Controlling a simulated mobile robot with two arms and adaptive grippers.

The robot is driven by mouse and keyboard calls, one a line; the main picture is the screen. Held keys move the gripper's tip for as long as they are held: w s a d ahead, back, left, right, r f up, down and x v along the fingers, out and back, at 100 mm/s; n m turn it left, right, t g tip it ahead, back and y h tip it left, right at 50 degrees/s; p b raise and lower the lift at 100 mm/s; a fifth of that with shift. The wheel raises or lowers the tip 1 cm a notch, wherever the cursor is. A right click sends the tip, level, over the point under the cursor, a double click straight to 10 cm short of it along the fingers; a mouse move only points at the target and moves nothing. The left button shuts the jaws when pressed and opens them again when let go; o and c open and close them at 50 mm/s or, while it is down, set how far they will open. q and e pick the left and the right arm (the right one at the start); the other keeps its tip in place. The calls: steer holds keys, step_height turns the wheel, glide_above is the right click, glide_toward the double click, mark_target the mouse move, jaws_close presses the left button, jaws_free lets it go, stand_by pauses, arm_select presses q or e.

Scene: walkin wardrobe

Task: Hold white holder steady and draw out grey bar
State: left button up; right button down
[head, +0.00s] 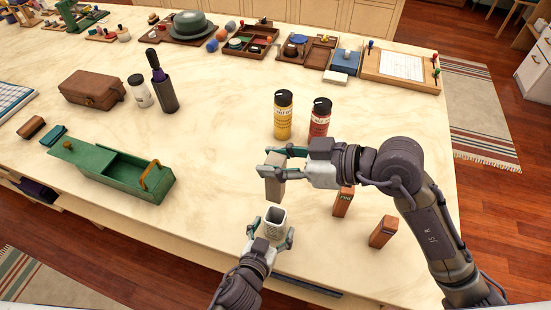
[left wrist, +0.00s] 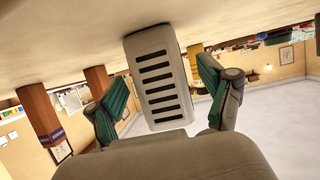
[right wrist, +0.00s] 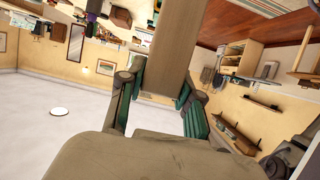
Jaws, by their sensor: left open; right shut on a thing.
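The white holder (head: 275,215) stands near the table's front edge, and its open top looks empty in the head view. In the left wrist view the holder (left wrist: 158,80) shows a row of dark slots between the fingers. My left gripper (head: 270,233) is open, with a finger at either side of the holder. My right gripper (head: 270,164) is shut on the grey bar (head: 274,187) and holds it upright above the holder, apart from it. The bar (right wrist: 165,45) also shows between the fingers in the right wrist view.
Yellow (head: 283,116) and red (head: 319,118) bottles stand just behind my right gripper. Two brown blocks (head: 342,203) (head: 382,232) stand to the right. A green box (head: 125,176) with a sliding lid lies left. The table between box and bottles is clear.

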arm_select(q)
steer(key=v, duration=1)
